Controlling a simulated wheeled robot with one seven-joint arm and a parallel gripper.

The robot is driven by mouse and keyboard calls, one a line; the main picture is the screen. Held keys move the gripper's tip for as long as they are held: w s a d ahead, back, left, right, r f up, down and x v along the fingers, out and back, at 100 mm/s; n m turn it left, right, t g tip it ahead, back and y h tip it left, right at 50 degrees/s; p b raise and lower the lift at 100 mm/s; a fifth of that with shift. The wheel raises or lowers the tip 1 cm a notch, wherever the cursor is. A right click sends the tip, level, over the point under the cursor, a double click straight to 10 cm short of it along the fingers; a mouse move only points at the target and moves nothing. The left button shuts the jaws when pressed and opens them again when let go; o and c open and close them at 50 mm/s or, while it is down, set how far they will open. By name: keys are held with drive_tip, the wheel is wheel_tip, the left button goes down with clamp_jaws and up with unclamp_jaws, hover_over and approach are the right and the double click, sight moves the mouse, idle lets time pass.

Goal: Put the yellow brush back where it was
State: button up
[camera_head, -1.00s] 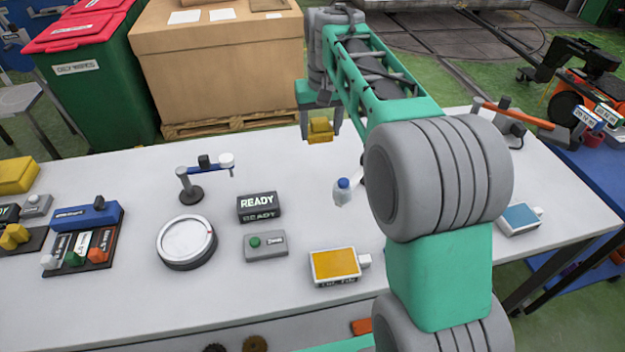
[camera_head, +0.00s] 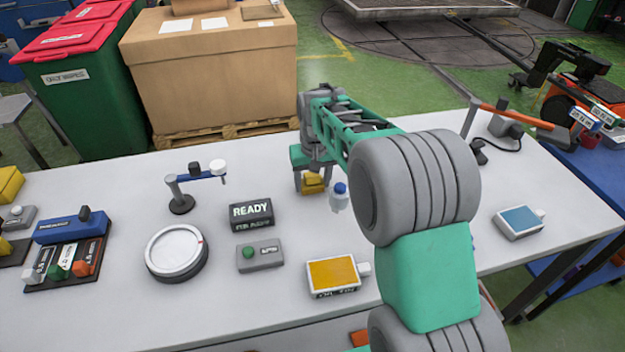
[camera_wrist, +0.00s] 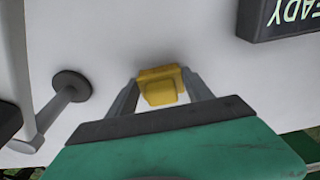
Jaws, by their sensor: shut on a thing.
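My gripper (camera_head: 312,190) is shut on the yellow brush (camera_head: 312,182) and holds it low over the far middle part of the white table. In the wrist view the yellow brush (camera_wrist: 160,88) sits between the two grey fingers, against the white table top. I cannot tell whether it touches the table. A clear bottle with a blue cap (camera_head: 340,197) stands just right of my gripper.
The READY sign (camera_head: 251,214), a green-button box (camera_head: 260,256), a round white dial (camera_head: 176,251) and a small swing-arm stand (camera_head: 181,203) stand left of my gripper. A yellow-topped box (camera_head: 333,274) lies nearer. A blue-topped box (camera_head: 519,221) lies right. Bare table shows behind the sign.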

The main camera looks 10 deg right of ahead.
drive_tip(key=shift+f, duration=0.15)
drive_tip(key=o, duration=1.3)
drive_tip(key=r, duration=0.4)
drive_tip(key=s+r, duration=0.1)
drive_tip(key=r, duration=0.7)
drive_tip(key=shift+s+r, duration=0.2)
drive_tip(key=shift+s, duration=0.2)
